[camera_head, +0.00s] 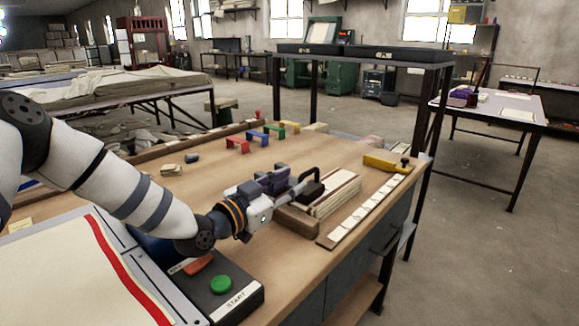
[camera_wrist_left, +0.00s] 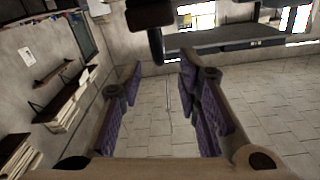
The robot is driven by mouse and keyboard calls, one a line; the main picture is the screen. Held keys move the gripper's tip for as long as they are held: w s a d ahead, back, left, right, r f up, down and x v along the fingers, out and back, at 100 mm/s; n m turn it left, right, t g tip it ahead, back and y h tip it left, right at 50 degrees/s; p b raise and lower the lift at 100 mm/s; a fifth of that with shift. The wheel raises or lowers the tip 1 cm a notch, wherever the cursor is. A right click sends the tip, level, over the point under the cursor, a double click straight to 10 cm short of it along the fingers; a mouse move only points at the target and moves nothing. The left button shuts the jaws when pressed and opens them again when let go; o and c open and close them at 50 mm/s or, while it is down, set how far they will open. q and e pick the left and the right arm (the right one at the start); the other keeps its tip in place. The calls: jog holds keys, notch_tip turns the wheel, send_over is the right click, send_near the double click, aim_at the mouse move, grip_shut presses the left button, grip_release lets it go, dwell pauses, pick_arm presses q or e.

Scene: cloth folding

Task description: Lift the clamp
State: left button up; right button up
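What looks like the clamp, with a black looped handle (camera_head: 313,182), sits at the near-left end of a wooden block holding a pale layered stack (camera_head: 333,190). A dark part (camera_wrist_left: 157,45) at the top of the left wrist view is probably its handle. My left gripper (camera_head: 283,181) is beside the clamp, just left of the handle; in the head view I cannot tell whether they touch. In the left wrist view its purple-padded fingers (camera_wrist_left: 160,95) are apart, with only floor and wall seen between them. My right gripper is not in view.
A yellow tool (camera_head: 385,163) lies at the right. A START box with a green button (camera_head: 221,285) is in front, near my left arm.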

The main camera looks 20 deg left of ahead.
aim_at(302, 178)
pick_arm(q)
jog(key=shift+w+a, duration=0.15)
jog(key=x, duration=0.3)
jog(key=b+x, duration=0.1)
jog(key=x, duration=0.3)
jog(key=shift+d+f, duration=0.2)
jog(key=shift+r, duration=0.2)
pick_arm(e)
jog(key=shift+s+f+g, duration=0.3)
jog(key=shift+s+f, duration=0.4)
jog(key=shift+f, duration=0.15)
pick_arm(q)
grip_shut()
